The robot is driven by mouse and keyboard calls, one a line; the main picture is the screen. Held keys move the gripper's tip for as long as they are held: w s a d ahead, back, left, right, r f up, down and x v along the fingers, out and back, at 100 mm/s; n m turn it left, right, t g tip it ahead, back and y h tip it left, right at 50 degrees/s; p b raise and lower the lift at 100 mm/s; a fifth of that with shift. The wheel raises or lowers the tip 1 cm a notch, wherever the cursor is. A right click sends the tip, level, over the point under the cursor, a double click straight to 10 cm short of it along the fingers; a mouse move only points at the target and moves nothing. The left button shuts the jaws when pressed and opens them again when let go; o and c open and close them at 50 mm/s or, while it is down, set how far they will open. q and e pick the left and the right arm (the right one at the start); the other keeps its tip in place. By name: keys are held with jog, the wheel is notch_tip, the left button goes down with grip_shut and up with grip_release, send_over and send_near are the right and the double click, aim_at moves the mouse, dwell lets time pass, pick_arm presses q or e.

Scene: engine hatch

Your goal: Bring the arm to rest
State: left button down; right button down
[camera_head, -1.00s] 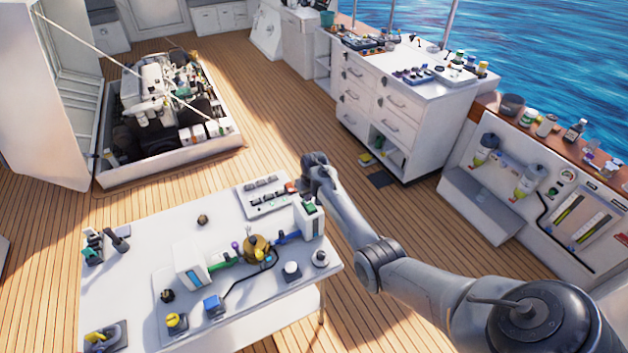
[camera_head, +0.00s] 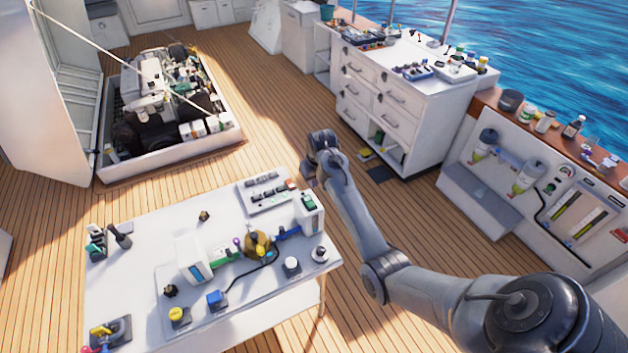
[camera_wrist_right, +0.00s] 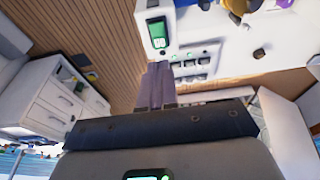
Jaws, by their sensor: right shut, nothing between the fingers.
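My right arm comes in from the lower right in the head view. Its gripper (camera_head: 308,176) hangs just past the right end of the white table (camera_head: 135,260), beside the switch panel, and seems apart from both. In the right wrist view the two fingers of the right gripper (camera_wrist_right: 158,72) lie together with nothing between them. They point toward the table's edge, near a small white box with a green screen (camera_wrist_right: 158,32). My left gripper does not show in any view.
On the table stand a switch panel (camera_head: 268,193), a brass-coloured fitting (camera_head: 255,243) and several small parts. An open engine hatch (camera_head: 165,160) is at the back left. A white drawer cabinet (camera_head: 400,110) stands behind the arm. Wooden deck lies clear between them.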

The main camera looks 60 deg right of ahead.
dwell(0.4)
jog(key=s+a+f+n+g, duration=0.1)
jog(key=s+a+f+g, duration=0.15)
jog(key=s+f, duration=0.5)
jog(key=s+a+f+n+g, duration=0.1)
jog(key=s+a+f, duration=0.3)
jog(key=s+f, duration=0.35)
jog(key=s+a+f+n, duration=0.1)
jog(key=s+a+n, duration=0.3)
jog(key=s+a, duration=1)
jog(key=w+a+r+n+t+y, duration=0.2)
jog(key=a+r+t, duration=0.2)
jog(key=a+r, duration=0.9)
notch_tip(320, 180, up, 12)
jog(key=p, duration=1.2)
jog(key=shift+w+a+r+t, duration=0.15)
jog(key=shift+w+a+t, duration=0.05)
jog(key=shift+a+t, duration=0.2)
